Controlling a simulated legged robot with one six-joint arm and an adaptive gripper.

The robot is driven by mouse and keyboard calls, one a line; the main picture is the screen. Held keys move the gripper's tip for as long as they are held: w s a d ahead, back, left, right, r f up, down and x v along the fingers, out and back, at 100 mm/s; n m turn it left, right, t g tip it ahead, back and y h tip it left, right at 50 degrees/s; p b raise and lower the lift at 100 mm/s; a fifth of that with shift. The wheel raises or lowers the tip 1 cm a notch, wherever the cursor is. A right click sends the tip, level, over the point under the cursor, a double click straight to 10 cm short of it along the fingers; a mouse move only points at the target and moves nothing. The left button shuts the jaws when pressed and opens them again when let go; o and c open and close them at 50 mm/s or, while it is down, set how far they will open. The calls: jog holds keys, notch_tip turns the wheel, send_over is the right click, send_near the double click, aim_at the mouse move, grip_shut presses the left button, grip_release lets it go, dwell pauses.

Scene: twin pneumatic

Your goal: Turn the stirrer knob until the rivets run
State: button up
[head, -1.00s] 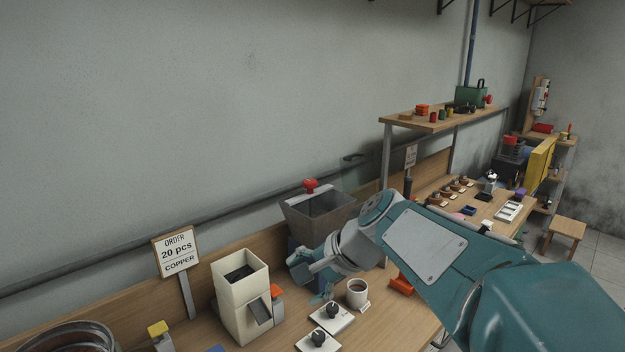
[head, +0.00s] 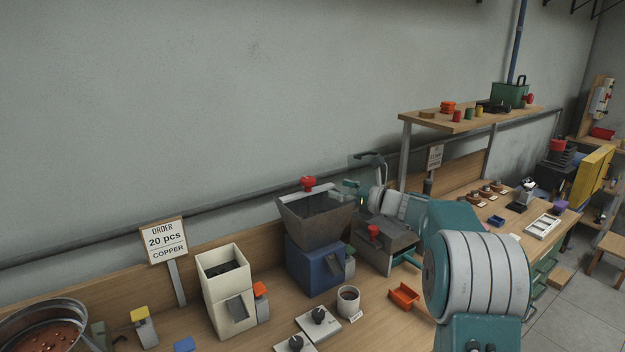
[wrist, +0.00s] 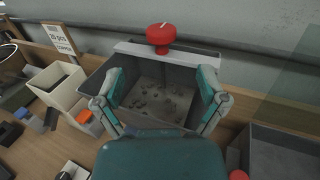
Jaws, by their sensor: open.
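The stirrer knob (head: 308,183) is red and sits on a pale bar across the back of the grey hopper (head: 290,212) on a blue base. In the wrist view the knob (wrist: 161,34) stands beyond the fingertips, and nothing touches it. Small dark rivets (wrist: 158,100) lie scattered on the hopper floor (wrist: 150,88). My gripper (wrist: 162,82) is open and empty, its two teal fingers spread apart over the hopper in the wrist view. In the head view my gripper (head: 357,190) is right of the knob, partly hidden by my arm.
A cream dispenser (head: 226,284) and an order sign (head: 165,242) stand left of the hopper. A mug (head: 348,302) and black dials (head: 319,315) are in front. The wall runs close behind.

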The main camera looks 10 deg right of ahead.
aim_at(314, 180)
jog(key=x, duration=0.5)
jog(key=shift+s+a+f, duration=0.1)
jog(key=shift+s+a, duration=0.1)
jog(key=shift+a, duration=0.1)
jog(key=w, duration=0.1)
jog(key=w+a, duration=0.1)
jog(key=w, duration=0.1)
jog(key=shift+w+a, duration=0.1)
jog(key=shift+w, duration=0.2)
jog(key=shift+w+a, duration=0.25)
jog(key=shift+a, duration=0.9)
jog(key=shift+d, duration=0.5)
jog(key=c, duration=1.1)
